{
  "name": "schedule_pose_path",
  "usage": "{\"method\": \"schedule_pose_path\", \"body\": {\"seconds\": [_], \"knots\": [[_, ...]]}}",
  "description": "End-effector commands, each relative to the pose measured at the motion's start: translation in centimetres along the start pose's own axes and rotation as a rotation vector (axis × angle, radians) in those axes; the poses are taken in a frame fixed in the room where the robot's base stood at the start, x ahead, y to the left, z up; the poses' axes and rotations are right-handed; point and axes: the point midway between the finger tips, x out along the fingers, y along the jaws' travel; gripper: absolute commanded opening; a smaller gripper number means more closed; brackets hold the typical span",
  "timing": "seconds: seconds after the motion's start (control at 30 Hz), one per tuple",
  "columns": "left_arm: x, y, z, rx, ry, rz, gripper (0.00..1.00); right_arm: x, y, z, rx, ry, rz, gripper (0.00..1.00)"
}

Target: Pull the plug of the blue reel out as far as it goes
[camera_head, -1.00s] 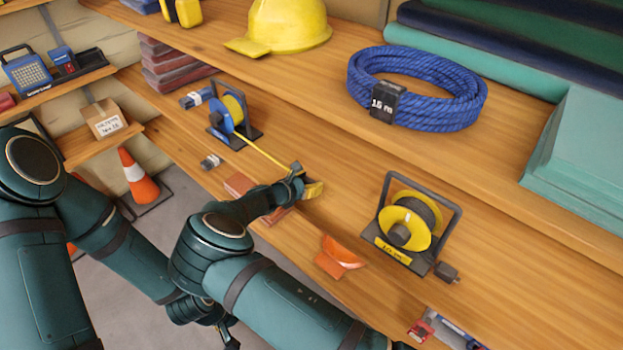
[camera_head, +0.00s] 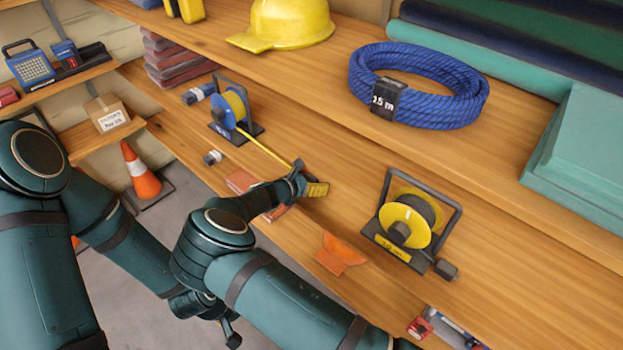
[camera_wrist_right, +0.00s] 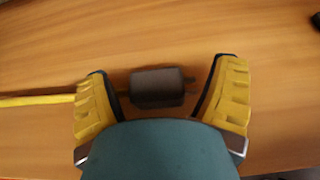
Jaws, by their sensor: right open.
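The blue reel (camera_head: 236,106) stands in a dark frame on the lower wooden shelf, towards the back left. Its yellow cable (camera_head: 262,148) runs straight from the reel to my right gripper (camera_head: 314,186). In the right wrist view, the dark grey plug (camera_wrist_right: 158,88) lies between the two yellow fingers of the open right gripper (camera_wrist_right: 160,92), with a gap on each side. The cable comes in from the left there (camera_wrist_right: 38,100) and passes out of sight at the left finger. The plug is hidden in the head view. My left gripper (camera_head: 229,334) hangs low, partly hidden by my right arm.
A yellow reel (camera_head: 408,222) with its own dark plug (camera_head: 446,269) stands to the right on the same shelf. An orange piece (camera_head: 341,253) and a reddish block (camera_head: 242,181) lie near the front edge. Bare shelf lies between my right gripper and the yellow reel.

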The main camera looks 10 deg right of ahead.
Motion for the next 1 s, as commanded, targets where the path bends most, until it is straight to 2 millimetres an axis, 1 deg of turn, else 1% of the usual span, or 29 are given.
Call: {"method": "schedule_pose_path", "body": {"seconds": [0.07,0.17,0.5,0.63,0.8,1.0], "knots": [[0.0,0.0,0.0,0.0,0.0,0.0,0.83,-0.4,0.1,0.0,0.001,0.001,0.001,0.85],[0.0,0.0,0.0,0.0,0.0,0.0,0.83,-1.6,0.1,0.0,0.002,0.001,0.003,0.85],[0.0,0.0,0.0,0.0,0.0,0.0,0.83,-8.3,0.1,0.0,0.001,0.001,0.002,0.85],[0.0,0.0,0.0,0.0,0.0,0.0,0.83,-10.3,0.0,0.0,0.001,0.001,0.001,0.85],[0.0,0.0,0.0,0.0,0.0,0.0,0.83,-11.7,0.0,0.0,0.001,0.0,-0.001,0.85],[0.0,0.0,0.0,0.0,0.0,0.0,0.83,-12.0,-0.1,0.0,0.0,0.0,-0.002,0.85]]}}
